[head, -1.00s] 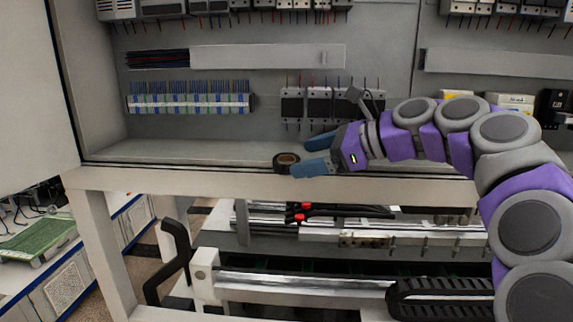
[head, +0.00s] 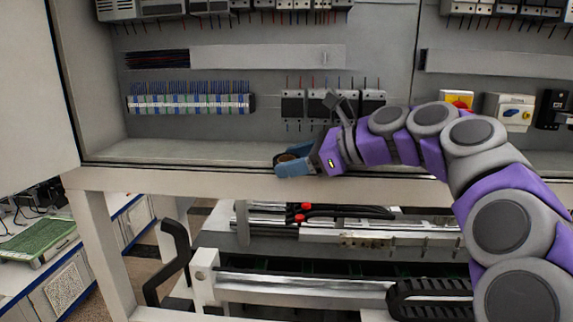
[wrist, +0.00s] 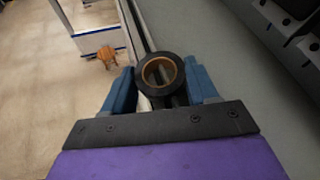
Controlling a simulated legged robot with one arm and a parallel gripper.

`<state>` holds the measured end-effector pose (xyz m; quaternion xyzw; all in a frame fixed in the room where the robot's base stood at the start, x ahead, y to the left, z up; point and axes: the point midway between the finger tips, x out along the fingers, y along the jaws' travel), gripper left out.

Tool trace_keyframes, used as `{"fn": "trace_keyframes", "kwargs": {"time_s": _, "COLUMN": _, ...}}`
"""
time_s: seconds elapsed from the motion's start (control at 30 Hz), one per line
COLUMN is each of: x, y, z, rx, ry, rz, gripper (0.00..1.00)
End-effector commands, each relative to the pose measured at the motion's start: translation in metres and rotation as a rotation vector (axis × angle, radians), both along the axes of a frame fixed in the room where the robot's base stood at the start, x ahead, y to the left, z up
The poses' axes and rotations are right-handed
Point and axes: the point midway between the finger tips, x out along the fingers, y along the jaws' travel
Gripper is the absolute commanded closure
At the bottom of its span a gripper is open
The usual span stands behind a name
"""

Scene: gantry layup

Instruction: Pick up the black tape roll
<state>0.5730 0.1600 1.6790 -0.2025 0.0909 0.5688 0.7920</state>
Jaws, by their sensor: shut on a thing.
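The black tape roll (wrist: 160,74) shows in the wrist view as a dark ring with a brown inner core. It sits between the two blue fingers of my gripper (wrist: 161,90), which are shut on it from both sides. In the head view the tape roll (head: 287,157) is at the front ledge of the cabinet, partly hidden by the blue fingers of my gripper (head: 290,163). I cannot tell whether the roll still touches the ledge.
The cabinet ledge (head: 190,151) is clear to the left of my gripper. Terminal blocks (head: 190,103) and breakers (head: 292,104) are on the panel behind. A beam (head: 130,179) runs along the front, with rails (head: 300,283) below. A white door (head: 35,90) stands at the left.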

Motion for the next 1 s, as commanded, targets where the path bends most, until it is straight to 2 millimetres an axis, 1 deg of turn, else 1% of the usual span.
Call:
{"fn": "trace_keyframes", "kwargs": {"time_s": 0.03, "x": 0.0, "y": 0.0, "z": 0.0, "rx": 0.0, "ry": 0.0, "rz": 0.0, "gripper": 0.63}}
{"fn": "trace_keyframes", "kwargs": {"time_s": 0.17, "x": 0.0, "y": 0.0, "z": 0.0, "rx": 0.0, "ry": 0.0, "rz": 0.0, "gripper": 0.76}}
{"fn": "trace_keyframes", "kwargs": {"time_s": 0.2, "x": 0.0, "y": 0.0, "z": 0.0, "rx": 0.0, "ry": 0.0, "rz": 0.0, "gripper": 0.77}}
{"fn": "trace_keyframes", "kwargs": {"time_s": 0.47, "x": 0.0, "y": 0.0, "z": 0.002, "rx": 0.0, "ry": 0.0, "rz": -0.001, "gripper": 0.77}}
{"fn": "trace_keyframes", "kwargs": {"time_s": 0.77, "x": 0.0, "y": 0.0, "z": 0.018, "rx": 0.0, "ry": -0.002, "rz": -0.001, "gripper": 0.77}}
{"fn": "trace_keyframes", "kwargs": {"time_s": 1.0, "x": 0.001, "y": 0.0, "z": 0.035, "rx": 0.0, "ry": -0.002, "rz": -0.001, "gripper": 0.77}}
